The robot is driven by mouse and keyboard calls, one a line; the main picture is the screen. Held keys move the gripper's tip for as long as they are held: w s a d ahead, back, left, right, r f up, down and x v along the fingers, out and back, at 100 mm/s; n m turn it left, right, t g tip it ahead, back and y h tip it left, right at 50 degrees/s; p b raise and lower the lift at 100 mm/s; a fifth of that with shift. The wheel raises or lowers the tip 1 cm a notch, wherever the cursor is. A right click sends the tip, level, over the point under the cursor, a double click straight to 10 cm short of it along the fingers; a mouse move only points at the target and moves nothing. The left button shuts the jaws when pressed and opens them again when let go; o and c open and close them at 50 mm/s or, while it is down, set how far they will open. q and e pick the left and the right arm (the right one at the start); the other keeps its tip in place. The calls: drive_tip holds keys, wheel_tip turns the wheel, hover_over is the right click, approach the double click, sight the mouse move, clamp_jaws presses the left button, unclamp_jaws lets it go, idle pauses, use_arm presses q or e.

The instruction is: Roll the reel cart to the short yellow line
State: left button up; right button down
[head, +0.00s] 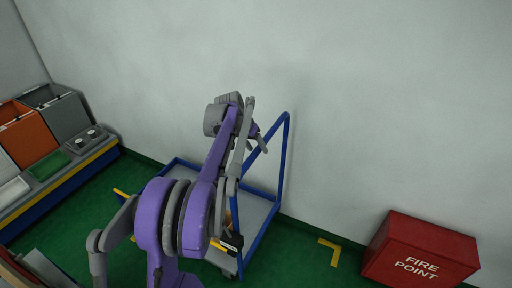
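The reel cart (283,160) stands near the wall in the middle of the head view. It has a blue tubular frame with a raised handle on its right and a grey deck. My purple and grey arm covers much of it, so what it carries is mostly hidden. My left gripper (259,139) is up at the cart's handle; whether it touches the bar or is shut on it I cannot tell. A yellow floor mark (330,249) with a corner shape lies right of the cart. Another short yellow piece (121,193) shows left of the cart. My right gripper cannot be made out.
A red fire point box (421,250) stands at the lower right by the wall. A bench (75,170) with grey and orange bins lines the left side. The pale wall is close behind the cart.

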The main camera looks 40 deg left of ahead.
use_arm(q)
drive_tip(key=v, duration=1)
drive_tip(key=shift+r, duration=0.45)
drive_tip(key=shift+s+d, duration=0.1)
drive_tip(key=shift+s, duration=0.05)
drive_tip(key=s+d+f+m, duration=0.1)
drive_tip(key=s+d+f, duration=0.15)
drive_tip(key=d, duration=0.65)
drive_tip(key=s+d+f, duration=0.2)
drive_tip(key=s+d, duration=0.1)
drive_tip(key=d, duration=0.7)
drive_tip(key=s+d+f+m, duration=0.2)
drive_tip(key=s+d+f, duration=1)
drive_tip(key=s, duration=0.3)
drive_tip(key=shift+s+d+f+m+y+p, duration=0.3)
drive_tip(key=shift+s+d+y+p, duration=0.1)
drive_tip(key=shift+d, duration=0.45)
drive_tip(key=shift+w, duration=0.15)
drive_tip(key=shift+c, duration=0.4)
